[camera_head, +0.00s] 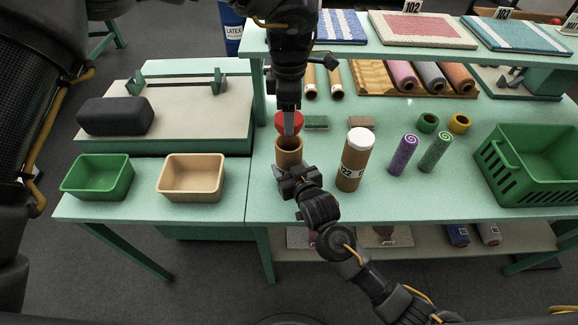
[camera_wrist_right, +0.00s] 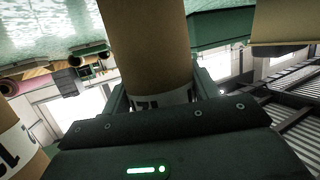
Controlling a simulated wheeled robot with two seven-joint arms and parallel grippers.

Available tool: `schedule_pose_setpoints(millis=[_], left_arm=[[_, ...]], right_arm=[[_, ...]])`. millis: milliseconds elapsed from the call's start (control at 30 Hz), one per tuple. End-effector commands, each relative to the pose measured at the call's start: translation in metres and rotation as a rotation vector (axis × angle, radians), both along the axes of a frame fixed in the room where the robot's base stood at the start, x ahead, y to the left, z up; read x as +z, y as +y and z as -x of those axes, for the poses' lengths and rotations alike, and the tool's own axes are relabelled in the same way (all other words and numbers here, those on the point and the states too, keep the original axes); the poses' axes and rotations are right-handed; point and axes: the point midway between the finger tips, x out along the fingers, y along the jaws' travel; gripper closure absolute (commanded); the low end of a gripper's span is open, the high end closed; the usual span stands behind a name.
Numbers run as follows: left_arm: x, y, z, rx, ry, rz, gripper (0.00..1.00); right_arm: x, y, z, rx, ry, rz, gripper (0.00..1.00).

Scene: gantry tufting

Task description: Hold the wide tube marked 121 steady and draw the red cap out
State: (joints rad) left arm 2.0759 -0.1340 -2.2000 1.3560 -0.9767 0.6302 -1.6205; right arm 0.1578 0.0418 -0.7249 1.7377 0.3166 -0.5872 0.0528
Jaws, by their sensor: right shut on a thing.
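The wide brown tube (camera_head: 288,157) stands upright on the green table. Its top looks open, and my right gripper (camera_head: 296,180) is shut around its lower part from the front. In the right wrist view the tube (camera_wrist_right: 147,45) runs between the fingers, with part of a black-on-white label (camera_wrist_right: 160,98) showing; the full number is hidden. The red cap (camera_head: 281,121) is above the tube mouth, apart from the rim. My left gripper (camera_head: 289,125) points down from above with its fingers at the cap, and appears shut on it.
A white-capped tube marked 122 (camera_head: 354,163) stands close to the right. Purple (camera_head: 403,154) and green (camera_head: 435,153) rolls stand beyond it, then a green crate (camera_head: 541,185). Green (camera_head: 97,180) and tan (camera_head: 192,181) bins are at left. A shelf (camera_head: 440,48) spans the back.

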Motion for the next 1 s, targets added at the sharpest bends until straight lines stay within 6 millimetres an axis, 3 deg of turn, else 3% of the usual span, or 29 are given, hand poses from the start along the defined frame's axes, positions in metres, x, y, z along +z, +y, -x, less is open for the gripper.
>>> schedule_pose_setpoints(millis=[33, 167, 200, 400, 733, 1000], left_arm=[[0.000, 0.000, 0.000, 0.000, 0.000, 0.000, 0.48], [0.000, 0.000, 0.000, 0.000, 0.000, 0.000, 0.65], [0.000, 0.000, 0.000, 0.000, 0.000, 0.000, 0.67], [0.000, 0.000, 0.000, 0.000, 0.000, 0.000, 0.67], [0.000, 0.000, 0.000, 0.000, 0.000, 0.000, 0.67], [0.000, 0.000, 0.000, 0.000, 0.000, 0.000, 0.67]], right_arm=[[-0.001, 0.000, 0.000, 0.000, 0.001, 0.000, 0.64], [-0.001, 0.000, 0.000, 0.000, 0.001, 0.000, 0.64], [-0.001, 0.000, 0.000, 0.000, 0.001, 0.000, 0.37], [0.000, 0.000, 0.000, 0.000, 0.001, 0.000, 0.14], [0.001, -0.002, 0.005, 0.000, 0.001, 0.000, 0.14], [0.015, -0.020, 0.048, 0.000, 0.003, -0.003, 0.14]])
